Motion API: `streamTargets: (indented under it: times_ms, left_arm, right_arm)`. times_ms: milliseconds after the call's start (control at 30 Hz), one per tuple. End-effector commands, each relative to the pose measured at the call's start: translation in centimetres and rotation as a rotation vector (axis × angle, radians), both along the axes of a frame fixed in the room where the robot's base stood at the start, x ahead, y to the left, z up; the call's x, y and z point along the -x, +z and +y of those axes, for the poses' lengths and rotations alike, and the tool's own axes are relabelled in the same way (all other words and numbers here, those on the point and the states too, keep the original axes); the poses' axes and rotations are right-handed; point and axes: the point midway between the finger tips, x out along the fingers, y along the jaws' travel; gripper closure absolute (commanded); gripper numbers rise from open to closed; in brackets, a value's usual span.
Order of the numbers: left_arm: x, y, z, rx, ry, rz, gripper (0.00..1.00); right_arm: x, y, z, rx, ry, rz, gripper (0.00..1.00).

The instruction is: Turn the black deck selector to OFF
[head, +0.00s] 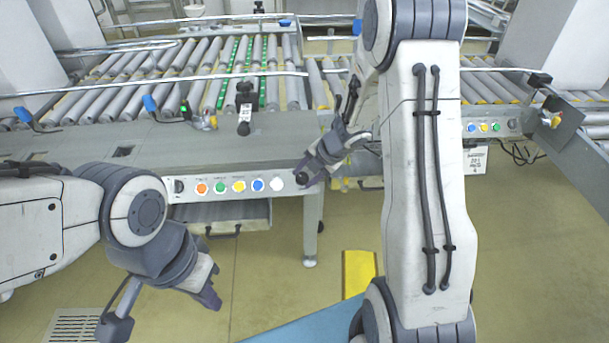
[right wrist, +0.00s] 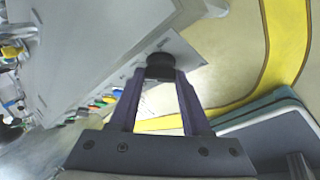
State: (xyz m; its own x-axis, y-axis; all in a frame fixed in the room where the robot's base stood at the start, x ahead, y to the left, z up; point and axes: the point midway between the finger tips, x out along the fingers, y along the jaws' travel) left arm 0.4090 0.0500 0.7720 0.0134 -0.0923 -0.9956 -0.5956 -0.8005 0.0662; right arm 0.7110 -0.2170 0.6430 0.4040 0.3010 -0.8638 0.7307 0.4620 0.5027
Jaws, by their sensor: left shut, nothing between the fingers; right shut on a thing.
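A black round knob (right wrist: 160,62), the selector in my right gripper's grasp, sits on a pale panel plate in the right wrist view. My right gripper (right wrist: 160,76) is shut on it, one finger on each side. In the head view the right gripper (head: 306,174) is at the right end of the conveyor's front button panel, and the knob (head: 302,179) shows at its fingertips. The knob's pointer and markings are too small to read. My left gripper (head: 212,289) is shut and empty, low at the left, apart from the panel.
The panel holds a black switch (head: 179,186) and orange (head: 202,188), green (head: 220,187), yellow (head: 239,186), blue (head: 257,184) and white (head: 277,184) buttons. A grey tray (head: 222,218) hangs below. A second button panel (head: 490,127) is at right.

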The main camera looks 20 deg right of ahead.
Motion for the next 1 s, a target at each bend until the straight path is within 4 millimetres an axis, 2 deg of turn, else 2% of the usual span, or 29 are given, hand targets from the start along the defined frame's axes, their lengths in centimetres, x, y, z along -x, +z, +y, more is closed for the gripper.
streamTargets:
  times_ms: [500, 1000]
  left_arm:
    - [-0.1, -4.4, 0.0, 0.0, 0.0, 0.0, 1.0]
    - [-0.1, -6.5, 0.0, 0.0, 0.0, 0.0, 1.0]
  right_arm:
    - [0.1, -0.4, 0.0, -0.267, -0.306, -0.084, 1.0]
    - [0.2, -0.2, 0.0, -0.432, -0.501, -0.134, 1.0]
